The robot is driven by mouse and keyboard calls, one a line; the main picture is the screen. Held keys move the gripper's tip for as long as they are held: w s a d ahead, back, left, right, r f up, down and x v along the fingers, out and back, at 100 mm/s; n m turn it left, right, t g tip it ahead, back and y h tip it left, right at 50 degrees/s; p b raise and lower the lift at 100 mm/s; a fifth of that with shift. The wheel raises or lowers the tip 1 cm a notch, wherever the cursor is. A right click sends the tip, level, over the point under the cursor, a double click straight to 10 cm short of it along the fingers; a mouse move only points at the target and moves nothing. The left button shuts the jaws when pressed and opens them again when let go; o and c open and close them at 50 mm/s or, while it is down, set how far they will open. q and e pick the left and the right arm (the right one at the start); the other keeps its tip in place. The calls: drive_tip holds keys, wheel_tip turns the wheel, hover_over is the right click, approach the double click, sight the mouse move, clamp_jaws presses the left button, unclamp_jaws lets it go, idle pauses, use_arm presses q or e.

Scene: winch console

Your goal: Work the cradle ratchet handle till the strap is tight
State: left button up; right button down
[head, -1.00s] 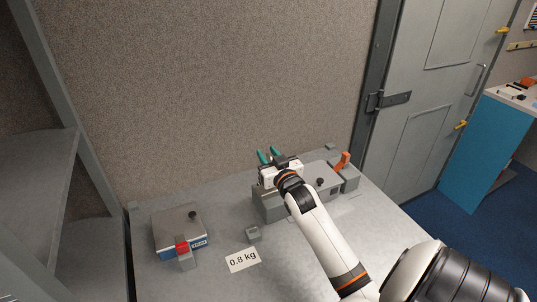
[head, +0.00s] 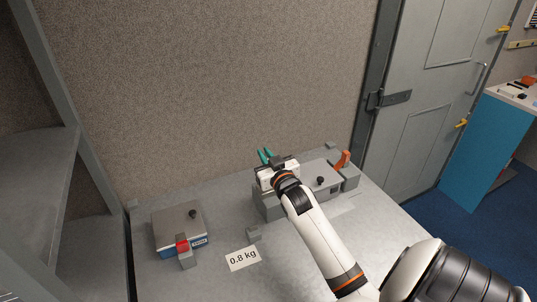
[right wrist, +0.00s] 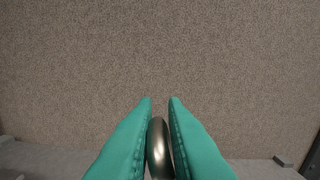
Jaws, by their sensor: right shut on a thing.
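My right gripper (head: 266,157) reaches over the grey console box (head: 268,205) with its teal fingers pointing toward the back wall. In the right wrist view, the teal fingers (right wrist: 160,115) are shut on a rounded, bronze-grey metal piece (right wrist: 159,150), which looks like the grip of the ratchet handle. The wrist hides this piece in the head view. The rest of the handle and the strap cannot be made out. My left gripper is not in view.
An orange lever (head: 343,160) and a black knob (head: 320,181) are on the right of the console. A grey-and-blue box (head: 178,228) with a red part (head: 182,245) sits left. A "0.8 kg" label (head: 243,259) lies in front. A speckled wall (head: 240,80) stands close behind.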

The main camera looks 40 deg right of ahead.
drive_tip(key=w+a+f+n+b, duration=0.2)
drive_tip(key=a+f+n+b, duration=0.3)
drive_tip(key=n, duration=0.6)
drive_tip(key=shift+a+f, duration=1.05)
drive_tip(key=shift+f, duration=0.8)
drive_tip(key=shift+w, duration=0.15)
drive_tip(key=c, duration=1.5)
unclamp_jaws()
drive_tip(key=b+v, duration=0.1)
drive_tip(key=v, duration=0.9)
drive_tip(key=shift+s+f+b, duration=0.2)
drive_tip(key=shift+s+b, duration=0.15)
drive_tip(key=shift+s, duration=0.05)
drive_tip(key=shift+s+a+r, duration=0.1)
drive_tip(key=shift+s+a, duration=0.15)
drive_tip(key=shift+s, duration=0.35)
